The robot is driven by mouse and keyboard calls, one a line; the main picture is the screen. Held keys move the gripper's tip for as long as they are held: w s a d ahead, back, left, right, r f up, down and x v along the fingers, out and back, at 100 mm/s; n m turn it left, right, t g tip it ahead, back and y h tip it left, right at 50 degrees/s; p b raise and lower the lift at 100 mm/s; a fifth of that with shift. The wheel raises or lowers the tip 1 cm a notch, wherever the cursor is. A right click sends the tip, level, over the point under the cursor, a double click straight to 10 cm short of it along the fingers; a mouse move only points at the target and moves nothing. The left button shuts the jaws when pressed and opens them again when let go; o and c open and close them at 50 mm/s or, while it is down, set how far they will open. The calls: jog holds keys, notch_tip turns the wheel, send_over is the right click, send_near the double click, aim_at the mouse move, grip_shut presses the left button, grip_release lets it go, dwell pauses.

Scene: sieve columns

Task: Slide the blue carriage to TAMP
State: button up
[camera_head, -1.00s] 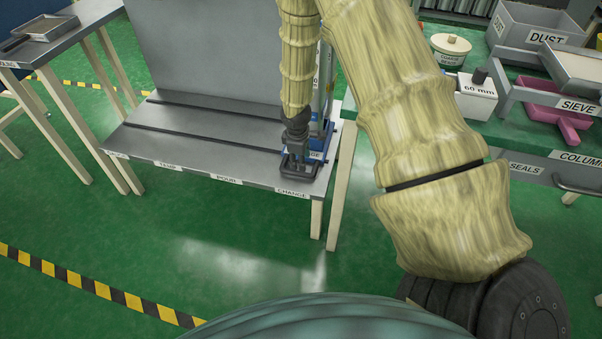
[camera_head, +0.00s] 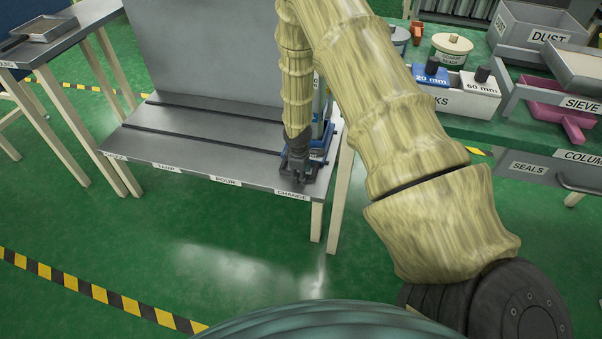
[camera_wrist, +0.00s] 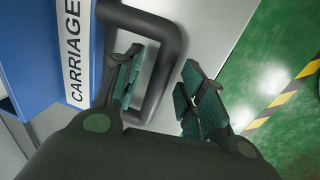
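The blue carriage (camera_head: 321,146) is at the right end of the grey slotted bench (camera_head: 205,150), beside the CHANGE label (camera_head: 291,194). The TAMP label (camera_head: 166,167) is on the bench's front edge, further left, past the POUR label (camera_head: 226,181). My gripper (camera_head: 297,168) is down at the carriage's front and hides part of it. In the wrist view, the carriage (camera_wrist: 32,50) carries a dark looped handle (camera_wrist: 168,45). My gripper (camera_wrist: 161,68) is open, with one finger inside the loop and the other outside. A gap shows between the outer finger and the bar.
A green bench (camera_head: 465,125) with several containers stands close on the right. Another table (camera_head: 70,45) with a tray is at the left. The slotted bench is clear left of the carriage. Green floor with striped tape (camera_head: 95,290) lies in front.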

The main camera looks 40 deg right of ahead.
grip_shut()
